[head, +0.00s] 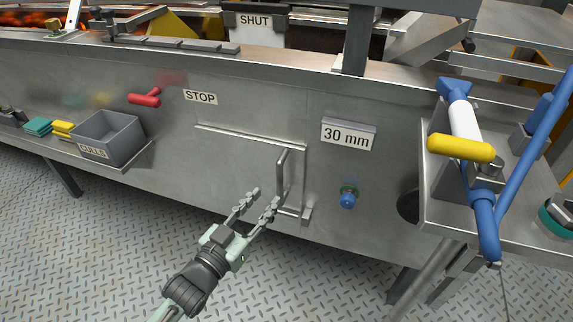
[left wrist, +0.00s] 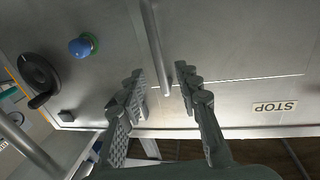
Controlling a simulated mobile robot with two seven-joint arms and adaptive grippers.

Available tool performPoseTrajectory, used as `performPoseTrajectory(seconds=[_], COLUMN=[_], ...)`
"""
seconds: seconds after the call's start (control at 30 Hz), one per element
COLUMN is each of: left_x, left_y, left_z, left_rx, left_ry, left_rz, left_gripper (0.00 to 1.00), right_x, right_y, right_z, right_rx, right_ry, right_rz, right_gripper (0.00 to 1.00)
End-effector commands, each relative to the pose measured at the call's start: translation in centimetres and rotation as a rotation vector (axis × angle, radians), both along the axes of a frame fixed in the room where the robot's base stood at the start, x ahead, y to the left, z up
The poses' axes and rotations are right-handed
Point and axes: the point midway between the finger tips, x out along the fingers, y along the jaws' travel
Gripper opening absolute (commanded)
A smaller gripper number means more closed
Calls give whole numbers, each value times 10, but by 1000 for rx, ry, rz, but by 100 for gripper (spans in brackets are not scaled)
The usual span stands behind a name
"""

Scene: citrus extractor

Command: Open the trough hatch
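The trough hatch (head: 235,165) is a flat steel panel, flush with the trough's front wall, with a thin ledge line along its top. Its handle (head: 283,175) is an upright metal bar near the panel's right edge. In the left wrist view the handle (left wrist: 154,45) appears as a bar in line with the gap between my fingers. My left gripper (head: 262,198) is open and empty, its fingertips at the lower left of the handle. In the left wrist view the fingers (left wrist: 160,72) are spread; contact with the handle cannot be told. My right gripper is not in view.
A blue knob (head: 347,198) is right of the hatch, below the "30 mm" sign (head: 348,134). A red lever (head: 146,97) and "STOP" label (head: 200,97) are upper left. A grey bin (head: 110,138) sits on a left shelf. Blue pipework with a yellow handle (head: 461,149) stands right.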

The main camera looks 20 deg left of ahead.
Motion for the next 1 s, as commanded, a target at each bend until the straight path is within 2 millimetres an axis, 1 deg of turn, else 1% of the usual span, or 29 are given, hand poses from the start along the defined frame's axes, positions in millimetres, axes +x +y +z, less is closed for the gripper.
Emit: performPoseTrajectory(seconds=[0.07, 0.17, 0.4, 0.53, 0.67, 0.9, 0.93, 1.0], left_x=[4, 16, 55, 68, 75, 75, 75, 75], left_y=[-2, -5, -14, -17, -19, -19, -19, -19], left_z=[3, 4, 4, 3, 3, 3, 3, 3], left_rx=[-6, -5, -3, -3, -4, -4, -3, -3], left_ry=[-15, -18, -17, -15, -13, -12, -13, -13], left_rz=[-6, -6, -6, -5, -5, -5, -5, -5], left_gripper=[33, 33, 33, 33, 33, 33, 31, 22], right_x=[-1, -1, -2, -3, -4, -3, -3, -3], right_y=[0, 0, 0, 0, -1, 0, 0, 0], right_z=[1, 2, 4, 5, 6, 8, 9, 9], right_rx=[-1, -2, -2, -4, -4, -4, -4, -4], right_ry=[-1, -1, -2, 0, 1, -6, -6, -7], right_rz=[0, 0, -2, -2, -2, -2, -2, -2], right_gripper=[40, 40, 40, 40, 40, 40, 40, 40])
